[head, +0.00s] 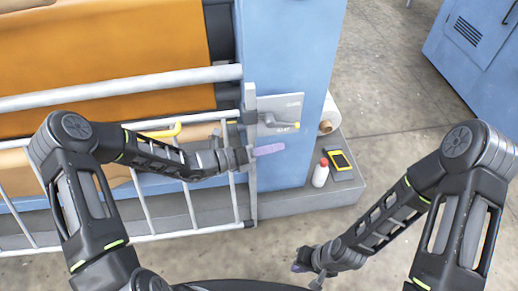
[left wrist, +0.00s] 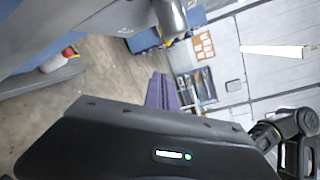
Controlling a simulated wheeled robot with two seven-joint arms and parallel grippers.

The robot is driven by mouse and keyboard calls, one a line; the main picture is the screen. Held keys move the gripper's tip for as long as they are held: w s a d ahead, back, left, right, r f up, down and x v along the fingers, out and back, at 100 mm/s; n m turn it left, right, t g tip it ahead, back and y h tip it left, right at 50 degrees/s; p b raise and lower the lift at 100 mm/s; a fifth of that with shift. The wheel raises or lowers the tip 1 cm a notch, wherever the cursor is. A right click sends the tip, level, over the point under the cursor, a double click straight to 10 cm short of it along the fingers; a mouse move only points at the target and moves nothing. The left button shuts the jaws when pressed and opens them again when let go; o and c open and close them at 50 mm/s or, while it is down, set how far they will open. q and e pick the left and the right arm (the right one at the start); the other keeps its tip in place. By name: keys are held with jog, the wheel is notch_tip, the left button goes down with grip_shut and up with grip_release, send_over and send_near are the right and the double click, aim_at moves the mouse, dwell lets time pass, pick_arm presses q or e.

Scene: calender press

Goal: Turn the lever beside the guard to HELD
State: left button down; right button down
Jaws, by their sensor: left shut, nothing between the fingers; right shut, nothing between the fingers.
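The lever (head: 274,122) is a grey handle with a yellow tip, mounted on a pale plate (head: 290,101) on the blue column right of the guard. It points right, roughly level. Two small labels on the plate are too small to read surely. In the left wrist view the lever (left wrist: 172,18) hangs in at the top, close to my fingers. The guard (head: 130,84) is a grey barred gate. My left gripper (head: 270,149), with purple fingers, is shut and empty just below the lever, apart from it; its fingers (left wrist: 162,92) also show in the left wrist view. My right gripper (head: 300,266) is shut, low over the floor.
A white bottle with a red cap (head: 320,174) and a yellow-black device (head: 341,161) stand on the grey ledge (head: 300,202), near a white roll (head: 329,113).

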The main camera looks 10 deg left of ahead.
pick_arm(q)
jog(key=w, duration=0.1)
jog(key=w+d+r, duration=0.1)
jog(key=w, duration=0.1)
jog(key=w+r+p, duration=0.1)
jog(key=shift+w+d, duration=0.15)
jog(key=shift+w, duration=0.1)
jog(key=shift+d+r+t+h+b, duration=0.3)
jog(key=shift+r+h+b, duration=0.1)
jog(key=shift+h, duration=0.1)
jog(key=shift+f, duration=0.1)
